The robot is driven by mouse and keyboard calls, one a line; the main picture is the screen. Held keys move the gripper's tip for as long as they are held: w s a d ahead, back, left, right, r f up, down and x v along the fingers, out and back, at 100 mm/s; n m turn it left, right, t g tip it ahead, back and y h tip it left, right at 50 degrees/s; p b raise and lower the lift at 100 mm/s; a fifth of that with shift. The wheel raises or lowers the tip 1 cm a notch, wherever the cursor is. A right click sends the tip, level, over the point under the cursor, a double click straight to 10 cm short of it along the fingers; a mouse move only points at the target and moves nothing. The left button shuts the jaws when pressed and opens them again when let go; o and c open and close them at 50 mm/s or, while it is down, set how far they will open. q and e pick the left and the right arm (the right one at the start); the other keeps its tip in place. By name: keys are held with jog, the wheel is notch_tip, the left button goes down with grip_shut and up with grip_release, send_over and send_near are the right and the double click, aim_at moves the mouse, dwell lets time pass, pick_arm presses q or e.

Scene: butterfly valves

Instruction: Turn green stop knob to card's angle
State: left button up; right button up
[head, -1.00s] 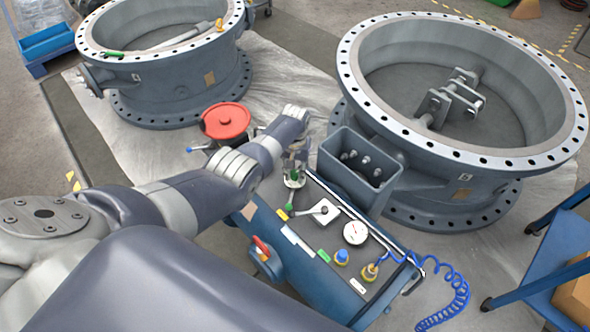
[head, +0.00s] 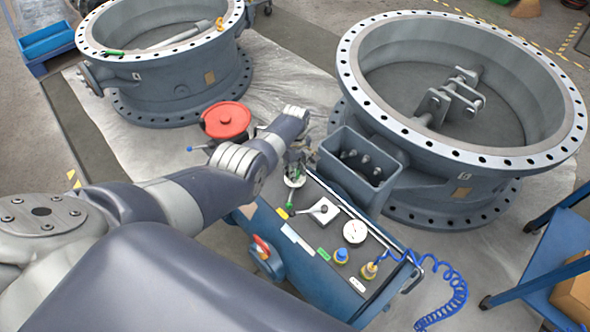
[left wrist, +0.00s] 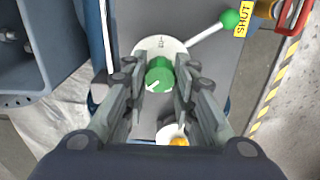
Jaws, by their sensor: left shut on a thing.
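The green stop knob (left wrist: 160,76) sits between the fingers of my left gripper (left wrist: 160,88) in the left wrist view. Both fingers are shut on its sides. The knob has a white pointer mark on its top, directed toward the lower left. It stands over a round white plate (left wrist: 152,47), from which a light lever with a green ball end (left wrist: 230,18) reaches to the upper right. In the head view my left gripper (head: 295,165) hides most of the knob. I cannot tell which white label is the card. My right gripper is not in view.
The blue bench (head: 320,285) carries a white plate with a dark-handled lever (head: 321,209), a gauge (head: 355,231), and a coiled blue hose (head: 455,285). A grey open box (head: 363,165) stands close by on the right. A red handwheel (head: 226,120) is behind my arm.

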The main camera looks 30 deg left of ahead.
pick_arm(q)
jog(key=n, duration=0.4)
jog(key=shift+n, duration=2.6)
jog(key=o, duration=1.1)
jog(key=shift+r, duration=0.1)
jog(key=shift+r, duration=5.9)
